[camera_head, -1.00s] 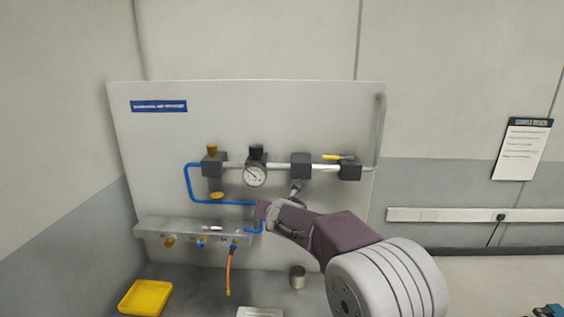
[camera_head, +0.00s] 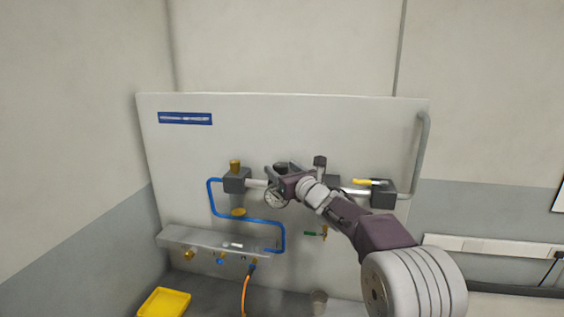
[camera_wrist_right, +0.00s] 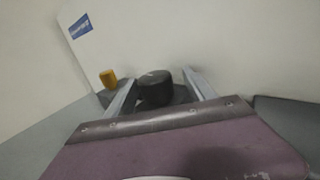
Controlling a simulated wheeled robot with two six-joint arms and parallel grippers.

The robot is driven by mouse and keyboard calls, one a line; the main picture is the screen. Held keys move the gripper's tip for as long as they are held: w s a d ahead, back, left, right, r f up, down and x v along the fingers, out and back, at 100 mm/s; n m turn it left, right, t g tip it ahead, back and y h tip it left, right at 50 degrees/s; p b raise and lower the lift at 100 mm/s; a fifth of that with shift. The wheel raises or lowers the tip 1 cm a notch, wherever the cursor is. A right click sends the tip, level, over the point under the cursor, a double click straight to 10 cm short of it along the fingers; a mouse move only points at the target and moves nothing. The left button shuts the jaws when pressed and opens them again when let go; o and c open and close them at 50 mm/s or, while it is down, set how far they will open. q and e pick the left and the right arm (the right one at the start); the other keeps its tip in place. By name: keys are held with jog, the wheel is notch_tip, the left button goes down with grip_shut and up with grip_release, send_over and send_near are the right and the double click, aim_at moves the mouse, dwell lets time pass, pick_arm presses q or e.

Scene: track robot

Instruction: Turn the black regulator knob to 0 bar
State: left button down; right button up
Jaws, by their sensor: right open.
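The black regulator knob (camera_wrist_right: 155,88) stands between the two fingers of my right gripper (camera_wrist_right: 160,78) in the right wrist view. The fingers are open, with a gap visible on each side of the knob. In the head view my right gripper (camera_head: 282,169) is at the regulator on the panel and mostly hides the knob. The round pressure gauge (camera_head: 276,198) shows just below the gripper, partly covered; its reading is too small to tell. My left gripper is not in view.
A brass knob (camera_head: 235,167) on a dark block stands left of the regulator. A yellow-handled valve (camera_head: 370,182) is to the right. Blue tubing (camera_head: 212,200) runs down to a grey manifold (camera_head: 175,237) with an orange hose (camera_head: 245,290). A yellow tray (camera_head: 165,303) lies below.

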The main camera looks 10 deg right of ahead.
jog(key=shift+w+a+r, duration=0.1)
jog(key=shift+w+a, duration=0.15)
jog(key=shift+a, duration=0.05)
jog(key=shift+s+a, duration=0.15)
jog(key=shift+a, duration=0.05)
jog(key=shift+d, duration=0.2)
jog(key=c, duration=1)
grip_shut()
jog(key=shift+c, duration=1.8)
grip_release()
jog(key=shift+r+y+p, duration=0.25)
jog(key=shift+y+p, duration=0.05)
jog(key=shift+p, duration=0.1)
jog(key=n+g+y+p, duration=0.2)
jog(key=n+y, duration=0.1)
jog(key=y, duration=0.1)
jog(key=shift+d+r+p, duration=0.1)
jog(key=shift+p, duration=0.25)
grip_shut()
jog(key=shift+n+g+y, duration=0.6)
jog(key=shift+n+y, duration=0.1)
grip_release()
jog(key=shift+f, duration=0.25)
jog(key=o, duration=1.4)
jog(key=shift+c, duration=0.2)
